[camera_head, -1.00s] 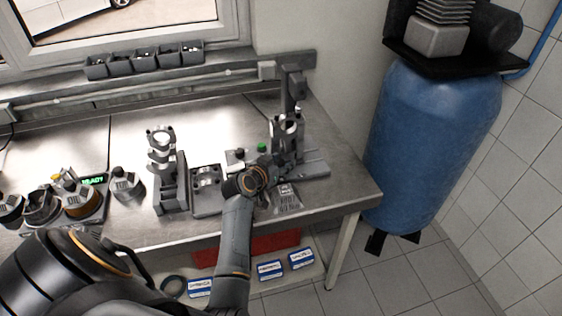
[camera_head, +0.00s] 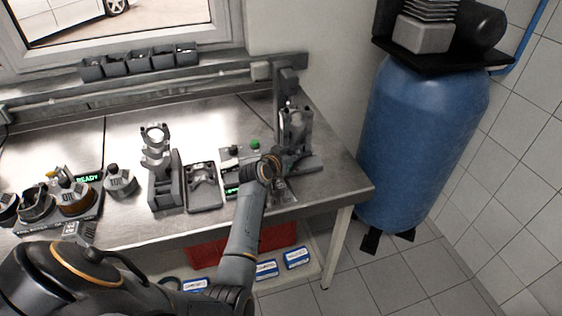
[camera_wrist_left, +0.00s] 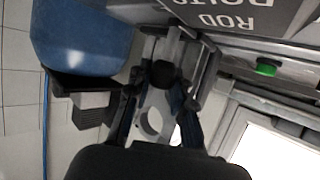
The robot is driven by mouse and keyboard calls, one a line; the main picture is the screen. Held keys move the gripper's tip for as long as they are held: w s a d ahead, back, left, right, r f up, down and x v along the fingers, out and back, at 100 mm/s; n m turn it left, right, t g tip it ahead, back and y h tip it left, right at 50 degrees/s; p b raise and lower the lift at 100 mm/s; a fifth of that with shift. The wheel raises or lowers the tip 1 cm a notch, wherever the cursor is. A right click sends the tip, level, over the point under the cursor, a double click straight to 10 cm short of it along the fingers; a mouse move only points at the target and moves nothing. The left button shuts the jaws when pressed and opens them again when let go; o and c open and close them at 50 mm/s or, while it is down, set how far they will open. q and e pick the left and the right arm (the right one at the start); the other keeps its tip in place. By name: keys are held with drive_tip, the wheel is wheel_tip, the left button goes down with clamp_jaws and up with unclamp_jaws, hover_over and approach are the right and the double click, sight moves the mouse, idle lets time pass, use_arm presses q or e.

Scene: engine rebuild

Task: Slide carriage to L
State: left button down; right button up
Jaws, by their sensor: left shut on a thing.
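The carriage (camera_head: 297,124) is a grey upright piece with round openings, on a rail stand near the right end of the steel bench. A tall dark post stands just behind it. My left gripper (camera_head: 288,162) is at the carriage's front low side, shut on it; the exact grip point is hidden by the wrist. In the left wrist view my left gripper (camera_wrist_left: 156,92) has its fingers on either side of a dark round knob (camera_wrist_left: 165,73), with a grey plate with a hole close by. No L mark is readable. My right gripper is not in view.
A box with a green button (camera_head: 255,145) and a grey tray (camera_head: 203,185) lie left of the gripper. A rod bolts box (camera_head: 282,192) lies under the wrist. A grey stand (camera_head: 165,185) is further left. A blue tank (camera_head: 420,140) stands right of the bench.

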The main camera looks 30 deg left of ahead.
use_arm(q)
drive_tip(key=shift+w+d, duration=0.4)
drive_tip(key=shift+w, duration=0.05)
drive_tip(key=shift+r, duration=0.1)
drive_tip(key=c, duration=1.5)
unclamp_jaws()
drive_tip(key=shift+d, duration=0.1)
drive_tip(key=o, duration=0.4)
drive_tip(key=shift+w, duration=0.2)
drive_tip(key=shift+c, duration=0.2)
drive_tip(key=v, duration=1.2)
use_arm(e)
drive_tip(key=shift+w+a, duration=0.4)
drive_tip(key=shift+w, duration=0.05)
